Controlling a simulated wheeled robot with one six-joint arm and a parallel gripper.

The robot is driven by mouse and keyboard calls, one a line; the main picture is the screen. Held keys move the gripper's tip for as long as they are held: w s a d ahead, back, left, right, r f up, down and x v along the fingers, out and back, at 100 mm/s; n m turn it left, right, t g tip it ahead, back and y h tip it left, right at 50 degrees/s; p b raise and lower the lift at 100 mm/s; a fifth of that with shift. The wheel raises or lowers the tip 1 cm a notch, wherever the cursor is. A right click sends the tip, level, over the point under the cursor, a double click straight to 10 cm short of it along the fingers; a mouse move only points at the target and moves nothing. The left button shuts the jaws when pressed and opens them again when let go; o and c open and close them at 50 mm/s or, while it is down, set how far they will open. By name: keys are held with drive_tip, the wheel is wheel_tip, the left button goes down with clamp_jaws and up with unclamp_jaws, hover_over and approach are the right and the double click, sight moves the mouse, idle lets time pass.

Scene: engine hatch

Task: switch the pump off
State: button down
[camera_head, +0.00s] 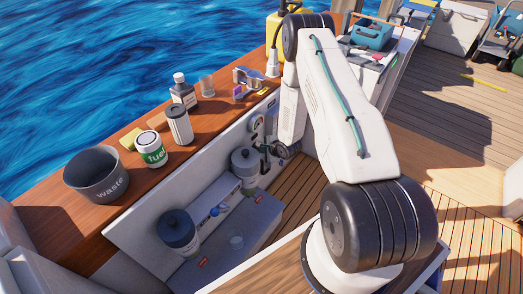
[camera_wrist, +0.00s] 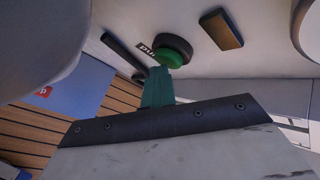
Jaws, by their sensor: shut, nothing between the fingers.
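A round green knob or button (camera_wrist: 168,58) with a black collar (camera_wrist: 178,45) is mounted on the pale panel in the wrist view. A dark label (camera_wrist: 146,49) beside it is partly hidden; its letters look like "pu". My gripper (camera_wrist: 158,82) is shut and empty, its green fingertips right at the near side of the green part. They overlap it in the picture; I cannot tell whether they touch. In the head view my arm reaches down to the white hatch panel (camera_head: 213,148), and the green control cannot be made out there.
A black bar or lever (camera_wrist: 122,52) and a brown rectangular block (camera_wrist: 221,28) are close to the control. In the head view, dark-lidded canisters (camera_head: 178,232) (camera_head: 245,163) stand in the hatch below.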

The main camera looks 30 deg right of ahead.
drive_tip(key=shift+s+d, duration=0.15)
drive_tip(key=s, duration=0.2)
drive_tip(key=s+d, duration=0.2)
drive_tip(key=s, duration=0.1)
drive_tip(key=shift+s, duration=0.3)
idle(0.6)
